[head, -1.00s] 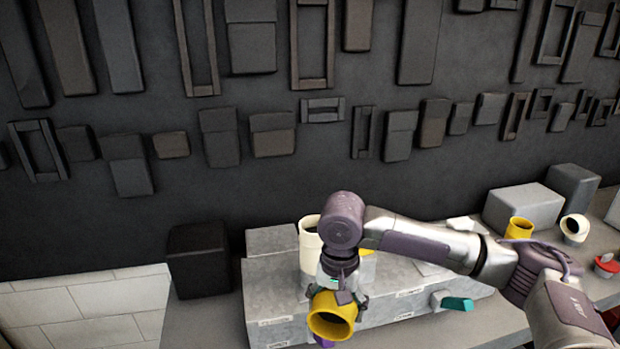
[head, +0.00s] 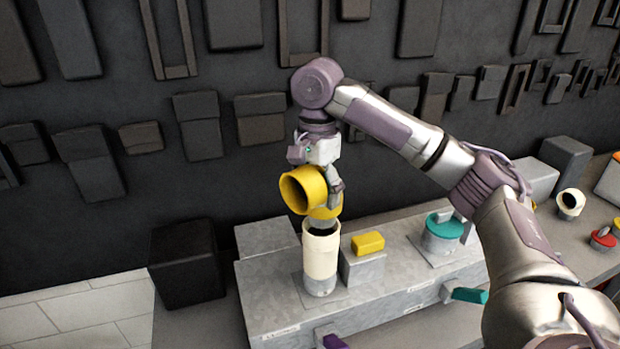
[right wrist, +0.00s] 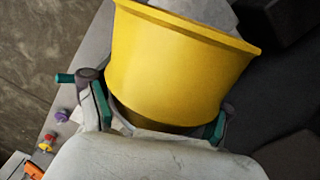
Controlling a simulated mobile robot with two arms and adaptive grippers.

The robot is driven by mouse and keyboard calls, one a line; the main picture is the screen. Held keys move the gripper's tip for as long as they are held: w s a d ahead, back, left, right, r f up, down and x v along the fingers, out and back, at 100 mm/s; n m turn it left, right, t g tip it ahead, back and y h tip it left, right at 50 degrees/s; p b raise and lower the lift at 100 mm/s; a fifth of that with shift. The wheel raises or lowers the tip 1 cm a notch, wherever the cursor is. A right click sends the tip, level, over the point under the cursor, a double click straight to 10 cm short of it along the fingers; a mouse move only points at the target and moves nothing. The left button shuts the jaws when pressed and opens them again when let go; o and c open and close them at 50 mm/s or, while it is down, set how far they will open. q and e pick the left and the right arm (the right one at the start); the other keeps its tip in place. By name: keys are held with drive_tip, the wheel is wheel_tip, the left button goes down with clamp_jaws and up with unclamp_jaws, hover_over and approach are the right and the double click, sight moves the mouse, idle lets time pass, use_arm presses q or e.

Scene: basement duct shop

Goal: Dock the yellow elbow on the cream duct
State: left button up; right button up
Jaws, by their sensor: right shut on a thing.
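The yellow elbow (head: 303,190) is held by my right gripper (head: 325,180), which is shut on it. Its wide mouth faces left and toward the camera, and its lower end points down. The cream duct (head: 321,256) stands upright on the grey metal bench box, its dark open top showing. The elbow's lower end is just above the duct's top, slightly to the right; I cannot tell whether they touch. In the right wrist view the elbow (right wrist: 175,70) fills the space between the fingers. My left gripper is not in view.
A yellow block (head: 368,243) sits on a grey stand right of the duct. A teal capped fitting (head: 442,232) stands farther right, with a teal handle (head: 469,295) and a purple handle (head: 333,342) in front. A black box (head: 190,262) is at left.

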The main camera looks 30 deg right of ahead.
sight(314, 209)
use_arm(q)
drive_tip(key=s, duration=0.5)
use_arm(e)
drive_tip(key=shift+s+d+f, duration=0.1)
drive_tip(key=shift+s+f, duration=0.25)
drive_tip(key=shift+f, duration=0.5)
drive_tip(key=shift+w+f, duration=0.3)
drive_tip(key=shift+f, duration=0.25)
drive_tip(key=shift+c, duration=1.2)
drive_tip(key=shift+w+f, duration=0.45)
drive_tip(key=shift+f, duration=0.25)
drive_tip(key=shift+c, duration=0.8)
drive_tip(key=shift+s+r, duration=0.1)
drive_tip(key=shift+s, duration=0.1)
drive_tip(key=shift+w, duration=0.2)
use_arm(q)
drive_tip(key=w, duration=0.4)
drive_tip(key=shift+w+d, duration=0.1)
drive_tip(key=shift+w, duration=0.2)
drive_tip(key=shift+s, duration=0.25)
use_arm(e)
drive_tip(key=shift+f, duration=0.6)
